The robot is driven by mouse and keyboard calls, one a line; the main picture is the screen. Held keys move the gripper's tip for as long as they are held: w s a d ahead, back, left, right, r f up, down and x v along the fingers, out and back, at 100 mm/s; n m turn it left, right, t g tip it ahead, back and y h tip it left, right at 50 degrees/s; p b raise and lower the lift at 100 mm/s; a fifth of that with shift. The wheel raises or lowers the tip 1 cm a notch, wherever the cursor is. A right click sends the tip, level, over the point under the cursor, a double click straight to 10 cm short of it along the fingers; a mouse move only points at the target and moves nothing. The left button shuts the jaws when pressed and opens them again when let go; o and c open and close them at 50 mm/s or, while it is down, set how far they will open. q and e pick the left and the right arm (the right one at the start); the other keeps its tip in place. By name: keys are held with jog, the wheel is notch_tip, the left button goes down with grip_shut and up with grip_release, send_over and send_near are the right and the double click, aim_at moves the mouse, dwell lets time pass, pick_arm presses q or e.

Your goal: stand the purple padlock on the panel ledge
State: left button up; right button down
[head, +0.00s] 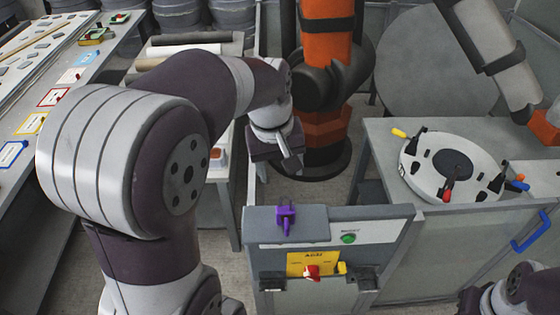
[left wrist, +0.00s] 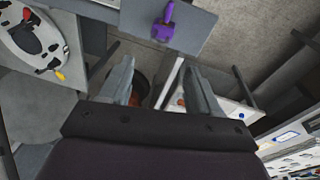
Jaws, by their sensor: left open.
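The purple padlock (head: 286,215) is on the grey ledge (head: 316,222) along the top of the panel, near its left end. It also shows at the top of the left wrist view (left wrist: 162,30), on the grey surface. I cannot tell for sure whether it stands upright or lies. My left gripper (head: 291,160) is behind and above the panel in the head view, apart from the padlock. In the left wrist view its two fingers (left wrist: 158,65) are spread with nothing between them. Only part of my right arm shows at the lower right of the head view; its gripper is not visible.
The panel front carries a green button (head: 348,238), a yellow label (head: 312,262) and a red knob (head: 311,272). A table with a round white fixture (head: 425,180) stands right. An orange robot arm (head: 327,50) stands behind. A long bench with coloured cards is at left.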

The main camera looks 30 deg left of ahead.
pick_arm(q)
jog(key=s+d+f+m, duration=0.2)
jog(key=s+f+m, duration=0.1)
jog(key=f, duration=0.3)
jog(key=s+d+f+m, duration=0.3)
jog(key=s+f+m, duration=0.1)
jog(key=f, duration=0.2)
jog(key=shift+d+m, duration=0.35)
jog(key=shift+m, duration=0.05)
jog(key=shift+a, duration=0.1)
dwell(0.5)
